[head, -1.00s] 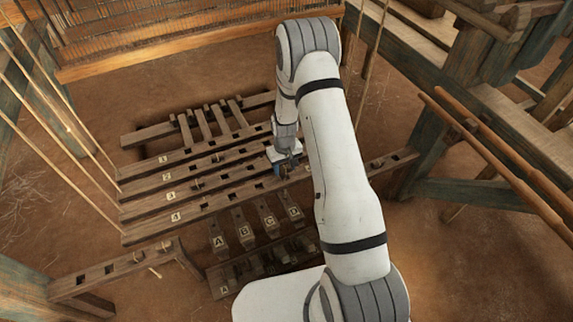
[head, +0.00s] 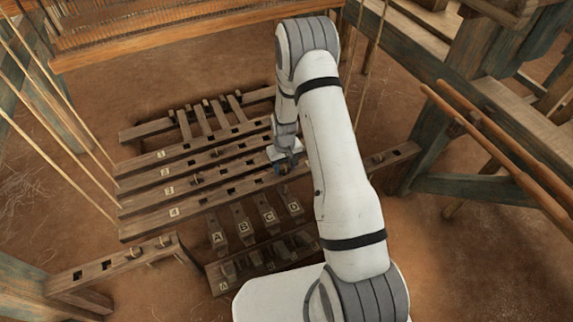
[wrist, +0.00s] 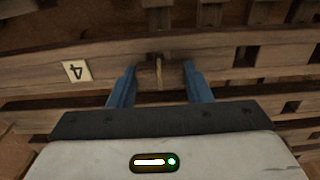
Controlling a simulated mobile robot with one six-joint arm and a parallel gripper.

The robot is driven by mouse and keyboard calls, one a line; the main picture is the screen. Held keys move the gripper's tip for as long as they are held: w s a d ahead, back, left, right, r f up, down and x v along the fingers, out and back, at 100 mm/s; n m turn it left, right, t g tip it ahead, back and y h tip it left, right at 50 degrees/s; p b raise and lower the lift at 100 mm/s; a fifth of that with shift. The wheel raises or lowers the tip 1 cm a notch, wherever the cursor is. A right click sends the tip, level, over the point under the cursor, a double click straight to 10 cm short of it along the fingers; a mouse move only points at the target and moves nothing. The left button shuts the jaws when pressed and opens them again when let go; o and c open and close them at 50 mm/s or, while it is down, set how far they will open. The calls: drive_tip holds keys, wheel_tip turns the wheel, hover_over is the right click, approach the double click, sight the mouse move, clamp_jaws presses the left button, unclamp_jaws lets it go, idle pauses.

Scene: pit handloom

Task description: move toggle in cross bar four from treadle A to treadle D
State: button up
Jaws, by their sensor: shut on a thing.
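My gripper (wrist: 160,88) has two blue fingers on either side of a small dark wooden toggle with a pale upright strand or peg (wrist: 159,72), and is shut on it. This is at cross bar four (wrist: 30,78), whose number tag (wrist: 76,70) shows left of the fingers. In the head view my gripper (head: 287,166) is over the right part of cross bar four (head: 145,226), behind treadle D (head: 292,208). Treadles A (head: 216,232), B (head: 241,221) and C (head: 267,214) stand to its left. The toggle's lower part is hidden.
Cross bars one (head: 135,168), two (head: 135,183) and three (head: 135,201) lie behind bar four, with dark slots. A slotted wooden rail (head: 125,262) is at the lower left. Loom posts and slanted cords stand at both sides.

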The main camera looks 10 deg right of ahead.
sight(285, 166)
drive_tip(key=o, duration=1)
drive_tip(key=shift+o, duration=0.2)
drive_tip(key=shift+r, duration=0.1)
wheel_tip(285, 166, up, 8)
drive_tip(key=shift+f+p, duration=0.15)
drive_tip(key=shift+p, duration=1.05)
wheel_tip(285, 166, up, 7)
drive_tip(key=p, duration=0.4)
